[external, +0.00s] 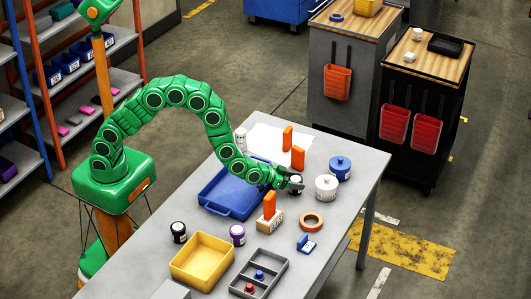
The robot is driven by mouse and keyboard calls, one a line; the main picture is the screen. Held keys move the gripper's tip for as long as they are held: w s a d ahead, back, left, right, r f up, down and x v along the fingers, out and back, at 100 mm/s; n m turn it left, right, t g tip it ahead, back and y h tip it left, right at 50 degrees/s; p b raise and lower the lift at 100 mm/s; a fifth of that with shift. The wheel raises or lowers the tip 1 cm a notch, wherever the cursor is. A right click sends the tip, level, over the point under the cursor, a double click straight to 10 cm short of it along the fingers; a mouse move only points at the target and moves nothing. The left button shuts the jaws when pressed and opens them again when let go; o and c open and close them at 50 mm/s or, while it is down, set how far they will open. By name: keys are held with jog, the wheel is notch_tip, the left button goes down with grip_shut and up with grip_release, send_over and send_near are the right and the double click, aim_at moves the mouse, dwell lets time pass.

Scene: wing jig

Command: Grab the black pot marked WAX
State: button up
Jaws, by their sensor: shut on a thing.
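My green arm reaches over the grey table, and my gripper (294,181) is low above its middle, just right of the blue tray. The gripper is shut on a small black pot with a pale label (296,188). The fingers cover part of this pot, and its label is too small to read. I cannot tell whether it touches the table. A similar black pot with a white label (179,233) stands near the left table edge, apart from the gripper; its label is also unreadable.
Close to the gripper are a white pot (326,188), a blue pot (340,168), an orange block on a wooden base (269,216) and a tape ring (311,222). The blue tray (222,207), yellow bin (202,258) and purple-banded pot (237,235) lie further left.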

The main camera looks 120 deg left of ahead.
aim_at(295, 178)
jog(key=shift+r, duration=0.15)
jog(key=shift+r, duration=0.2)
notch_tip(295, 178, up, 3)
jog(key=shift+s+r, duration=0.1)
jog(key=shift+s, duration=0.05)
jog(key=shift+s+d+r, duration=1)
jog(key=shift+s+r, duration=0.5)
jog(key=shift+s, duration=0.55)
jog(key=shift+s+d+r, duration=1.05)
jog(key=shift+s+r, duration=0.5)
jog(key=shift+s, duration=0.45)
jog(key=shift+s+d+r, duration=1)
jog(key=shift+s+r, duration=0.5)
jog(key=shift+s, duration=0.55)
